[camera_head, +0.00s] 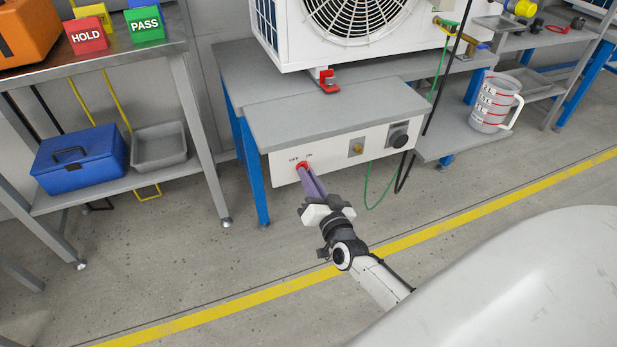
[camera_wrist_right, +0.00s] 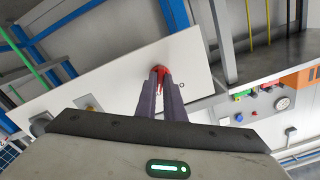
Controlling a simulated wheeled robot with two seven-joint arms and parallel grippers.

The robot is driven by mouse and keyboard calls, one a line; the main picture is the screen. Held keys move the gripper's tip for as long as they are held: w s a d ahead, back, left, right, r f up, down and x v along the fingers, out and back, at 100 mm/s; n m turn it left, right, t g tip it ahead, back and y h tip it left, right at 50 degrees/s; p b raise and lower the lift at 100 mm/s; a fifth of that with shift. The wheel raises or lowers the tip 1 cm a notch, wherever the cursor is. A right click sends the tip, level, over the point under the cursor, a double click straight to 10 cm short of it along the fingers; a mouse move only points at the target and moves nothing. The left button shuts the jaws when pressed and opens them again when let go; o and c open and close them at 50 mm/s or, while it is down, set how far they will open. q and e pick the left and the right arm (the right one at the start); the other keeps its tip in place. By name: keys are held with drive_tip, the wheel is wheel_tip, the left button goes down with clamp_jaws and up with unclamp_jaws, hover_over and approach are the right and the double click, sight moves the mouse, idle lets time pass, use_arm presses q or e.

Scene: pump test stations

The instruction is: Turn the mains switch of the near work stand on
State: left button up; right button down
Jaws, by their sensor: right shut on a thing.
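The near work stand (camera_head: 300,118) has a white front panel (camera_head: 330,153) with a red mains switch (camera_head: 301,166) at its left end, below the OFF and ON marks. My right gripper (camera_head: 306,175) reaches up to the panel with its long purple-grey fingers shut on the red switch. In the right wrist view the red switch (camera_wrist_right: 160,71) sits between the fingertips (camera_wrist_right: 160,78), against the white panel (camera_wrist_right: 110,85). The fingers hide part of the switch, so its exact position is hard to tell. My left gripper is not in view.
The panel also carries a brass fitting (camera_head: 356,147) and a black knob (camera_head: 399,137). A white fan unit (camera_head: 285,35) stands on top. A green cable (camera_head: 366,190) hangs below. A blue toolbox (camera_head: 80,160) is on the left bench's lower shelf. The floor in front is clear.

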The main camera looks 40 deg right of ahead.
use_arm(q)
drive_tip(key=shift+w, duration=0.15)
use_arm(e)
drive_tip(key=c, duration=1.9)
unclamp_jaws()
drive_tip(key=shift+o, duration=0.2)
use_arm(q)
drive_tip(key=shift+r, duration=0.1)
use_arm(e)
drive_tip(key=shift+s, duration=0.1)
